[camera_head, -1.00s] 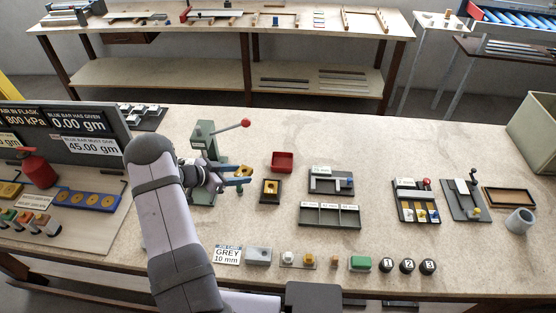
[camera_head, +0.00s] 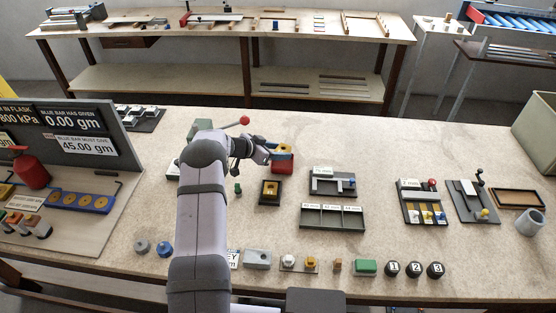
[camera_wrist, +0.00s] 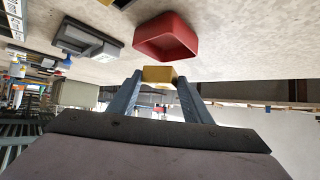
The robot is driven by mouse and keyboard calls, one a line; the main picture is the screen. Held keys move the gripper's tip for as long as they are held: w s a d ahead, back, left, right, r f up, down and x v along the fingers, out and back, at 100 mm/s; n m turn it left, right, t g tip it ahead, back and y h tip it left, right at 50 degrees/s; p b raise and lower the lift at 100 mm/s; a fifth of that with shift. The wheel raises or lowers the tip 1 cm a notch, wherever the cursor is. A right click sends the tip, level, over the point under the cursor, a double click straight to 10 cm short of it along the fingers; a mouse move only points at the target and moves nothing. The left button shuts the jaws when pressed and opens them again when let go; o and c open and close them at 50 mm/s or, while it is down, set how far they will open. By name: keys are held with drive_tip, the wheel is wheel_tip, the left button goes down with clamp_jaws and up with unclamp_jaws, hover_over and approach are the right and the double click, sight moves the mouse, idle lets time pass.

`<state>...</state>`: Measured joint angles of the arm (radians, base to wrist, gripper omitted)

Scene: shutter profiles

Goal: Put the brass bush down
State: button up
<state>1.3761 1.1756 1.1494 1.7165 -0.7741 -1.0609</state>
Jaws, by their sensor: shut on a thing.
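The brass bush (camera_wrist: 159,75) is a small yellow piece held between my two blue-grey fingertips in the wrist view. My gripper (camera_head: 278,150) is shut on it; it also shows in the wrist view (camera_wrist: 160,82). In the head view my gripper is at the red tray (camera_head: 283,167), covering its far part. In the wrist view the open red tray (camera_wrist: 167,40) shows just past the bush, with a gap between them in the picture. The exact height of the bush above the bench is hard to tell.
A black stand with a yellow piece (camera_head: 270,191) stands nearer than the red tray. My arm hides much of the green press (camera_head: 199,127) with its red-knobbed lever. A labelled dark rack (camera_head: 332,217) lies to the right. The bench right of the tray's far side is clear.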

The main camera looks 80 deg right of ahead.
drive_tip(key=shift+f+b, duration=1.7)
drive_tip(key=shift+f, duration=0.05)
drive_tip(key=shift+f, duration=0.45)
drive_tip(key=shift+f, duration=0.15)
drive_tip(key=o, duration=1)
drive_tip(key=shift+a+f, duration=0.1)
drive_tip(key=shift+f, duration=0.05)
drive_tip(key=shift+s+r, duration=0.1)
drive_tip(key=shift+r, duration=0.35)
drive_tip(key=b+v, duration=0.2)
drive_tip(key=v, duration=1)
drive_tip(key=shift+r, duration=0.35)
